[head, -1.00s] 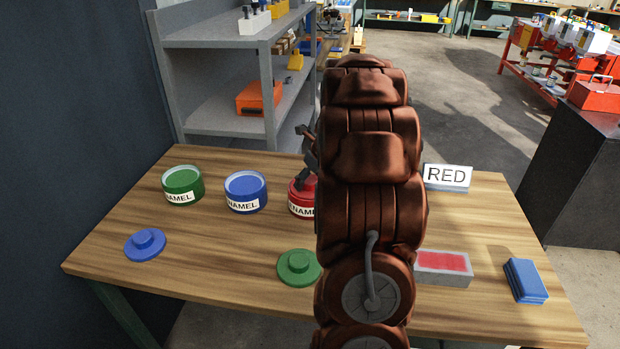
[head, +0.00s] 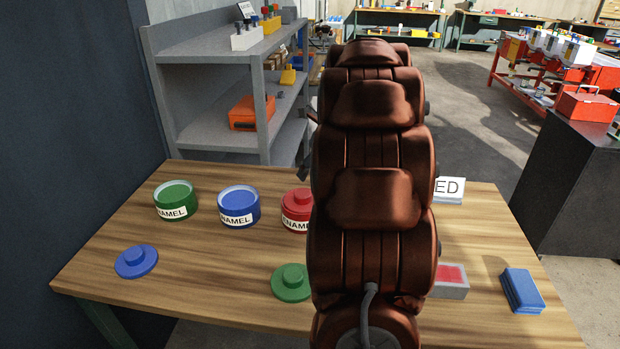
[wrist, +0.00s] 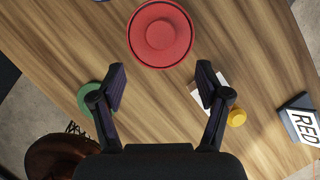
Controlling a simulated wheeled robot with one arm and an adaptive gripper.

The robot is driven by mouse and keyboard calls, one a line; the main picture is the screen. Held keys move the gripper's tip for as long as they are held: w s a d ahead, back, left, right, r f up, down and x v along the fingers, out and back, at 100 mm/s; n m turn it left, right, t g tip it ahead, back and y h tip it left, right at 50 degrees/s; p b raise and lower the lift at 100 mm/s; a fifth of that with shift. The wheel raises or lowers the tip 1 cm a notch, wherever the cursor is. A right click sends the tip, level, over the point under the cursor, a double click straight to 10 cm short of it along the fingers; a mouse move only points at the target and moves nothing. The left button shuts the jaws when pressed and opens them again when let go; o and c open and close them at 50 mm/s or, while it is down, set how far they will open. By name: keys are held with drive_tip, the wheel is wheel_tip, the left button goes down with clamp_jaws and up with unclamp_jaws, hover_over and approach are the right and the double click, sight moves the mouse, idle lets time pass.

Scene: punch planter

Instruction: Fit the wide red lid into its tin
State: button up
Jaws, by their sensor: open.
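The red tin (head: 292,222) stands on the bench, partly hidden by my arm in the head view. The wide red lid (head: 298,197) sits on its top, knob up. In the wrist view the red lid (wrist: 162,35) looks centred inside the red tin's rim (wrist: 133,50); I see no clear tilt. My gripper (wrist: 160,78) is open and empty, its fingers apart and clear of the tin, which shows beyond the fingertips. In the head view my arm hides most of the gripper.
An open green tin (head: 175,203) and blue tin (head: 239,208) stand left. A blue lid (head: 136,261) and green lid (head: 291,284) lie in front. Right are a RED sign (wrist: 302,122), a grey block with a red top (head: 451,283) and blue plates (head: 522,291). A shelf (head: 210,135) stands behind.

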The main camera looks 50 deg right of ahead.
drive_tip(key=s+a+f+n+g+y, duration=0.1)
drive_tip(key=s+a+n, duration=0.2)
drive_tip(key=a+n, duration=0.45)
drive_tip(key=s+a+n+g, duration=0.15)
drive_tip(key=a+n, duration=0.35)
drive_tip(key=a, duration=0.6)
drive_tip(key=s+a+f+n+g+y, duration=0.1)
drive_tip(key=s+a+n, duration=0.2)
drive_tip(key=a+n, duration=0.45)
drive_tip(key=s+a+f+n+g+h, duration=0.1)
drive_tip(key=s+a+f+n, duration=0.1)
drive_tip(key=s+a+n, duration=0.3)
drive_tip(key=s+a+f+n+g, duration=0.2)
drive_tip(key=s+a+n, duration=0.4)
drive_tip(key=s+n, duration=0.5)
drive_tip(key=shift+s+f+n+h, duration=0.2)
drive_tip(key=shift+s+n+h, duration=0.15)
drive_tip(key=shift+s, duration=0.65)
drive_tip(key=shift+a, duration=0.1)
wheel_tip(320, 180, up, 10)
drive_tip(key=p, duration=0.9)
drive_tip(key=shift+f, duration=0.15)
